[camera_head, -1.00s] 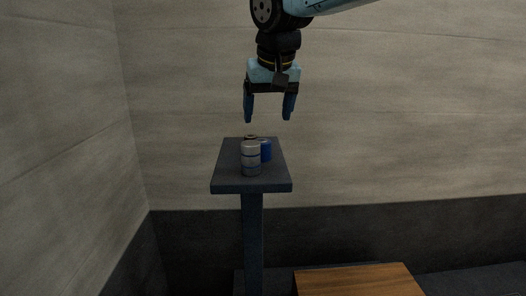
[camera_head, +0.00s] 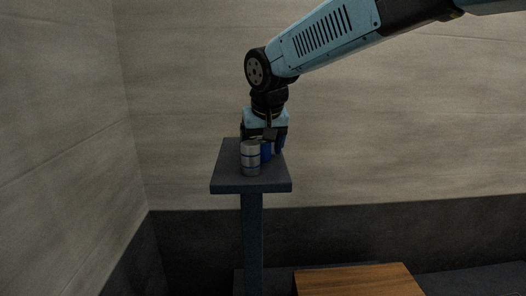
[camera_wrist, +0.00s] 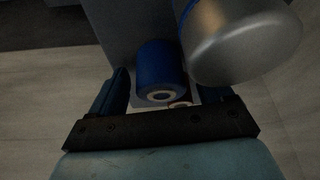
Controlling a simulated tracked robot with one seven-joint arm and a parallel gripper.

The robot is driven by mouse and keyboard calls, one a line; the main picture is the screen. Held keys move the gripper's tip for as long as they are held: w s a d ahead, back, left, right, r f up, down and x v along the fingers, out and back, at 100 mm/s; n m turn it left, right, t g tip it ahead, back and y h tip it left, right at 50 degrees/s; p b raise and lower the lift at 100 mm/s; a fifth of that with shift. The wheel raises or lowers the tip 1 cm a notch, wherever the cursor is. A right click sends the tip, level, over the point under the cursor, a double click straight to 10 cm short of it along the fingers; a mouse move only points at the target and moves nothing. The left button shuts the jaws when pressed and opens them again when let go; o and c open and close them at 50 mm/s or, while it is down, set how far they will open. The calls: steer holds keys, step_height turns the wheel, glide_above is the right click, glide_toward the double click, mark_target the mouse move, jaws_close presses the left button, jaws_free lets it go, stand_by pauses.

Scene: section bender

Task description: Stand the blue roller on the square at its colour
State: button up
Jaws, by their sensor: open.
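The blue roller (camera_head: 266,151) stands on the narrow dark stand (camera_head: 228,180), partly hidden behind a grey roller. In the wrist view the blue roller (camera_wrist: 160,72) shows its pale ringed end with a dark hole. My gripper (camera_head: 264,147) is down at the stand around the blue roller. In the wrist view one finger (camera_wrist: 116,92) is left of the blue roller with a gap; the other finger is hidden behind the grey roller. The jaws are open. No coloured square is in clear view.
The grey roller (camera_head: 250,158) with blue bands stands nearest the front, close beside the blue roller; it is large in the wrist view (camera_wrist: 240,40). A small brownish ringed piece (camera_wrist: 181,104) lies behind. A wooden tabletop (camera_head: 358,281) is lower right.

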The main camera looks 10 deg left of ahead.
steer(key=shift+c, duration=0.3)
steer(key=c, duration=1.4)
